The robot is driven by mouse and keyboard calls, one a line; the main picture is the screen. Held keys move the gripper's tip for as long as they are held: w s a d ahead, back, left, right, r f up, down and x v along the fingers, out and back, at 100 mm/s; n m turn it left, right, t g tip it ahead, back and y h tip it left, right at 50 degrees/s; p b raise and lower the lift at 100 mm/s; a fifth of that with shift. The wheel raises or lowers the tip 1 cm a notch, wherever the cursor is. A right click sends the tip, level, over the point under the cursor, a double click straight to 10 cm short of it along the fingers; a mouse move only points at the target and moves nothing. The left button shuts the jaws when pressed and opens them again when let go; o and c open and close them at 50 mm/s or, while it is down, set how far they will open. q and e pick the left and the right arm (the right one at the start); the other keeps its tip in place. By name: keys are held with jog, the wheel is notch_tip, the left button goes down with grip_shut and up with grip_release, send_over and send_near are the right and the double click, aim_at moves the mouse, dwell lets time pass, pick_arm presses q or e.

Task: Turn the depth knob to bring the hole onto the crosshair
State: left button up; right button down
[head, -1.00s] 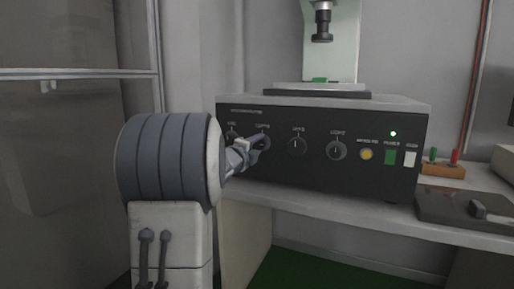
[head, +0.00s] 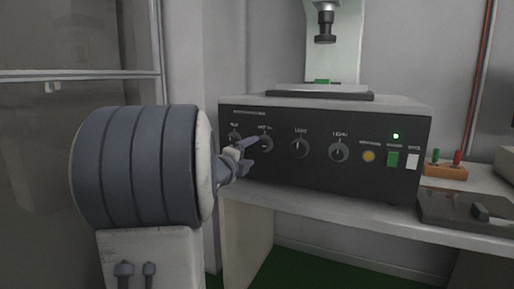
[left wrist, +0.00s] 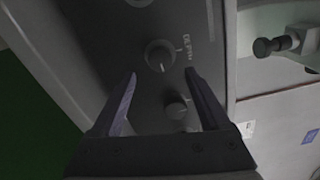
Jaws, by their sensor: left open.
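The depth knob (head: 265,145) is the second from the left on the black front panel (head: 290,173). In the left wrist view it is a round dark knob (left wrist: 160,56) with a pale mark beside it and a DEPTH label. My left gripper (head: 250,150) is in front of the panel's left end, just left of the depth knob in the head view. In the left wrist view its fingers (left wrist: 160,75) are spread, apart from the knob, which lies just beyond the fingertips. No hole or crosshair can be made out. My right gripper is not in view.
A neighbouring knob (left wrist: 177,107) shows between the fingers in the left wrist view. A microscope-like column (head: 330,45) stands on the box, with a green piece (head: 322,81) on its stage. To the right are a yellow button (head: 369,156) and a lit green lamp (head: 395,136).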

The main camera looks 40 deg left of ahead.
pick_arm(q)
jog(key=v, duration=0.3)
jog(key=shift+s+d, duration=0.15)
jog(key=shift+s, duration=0.25)
dwell(1.3)
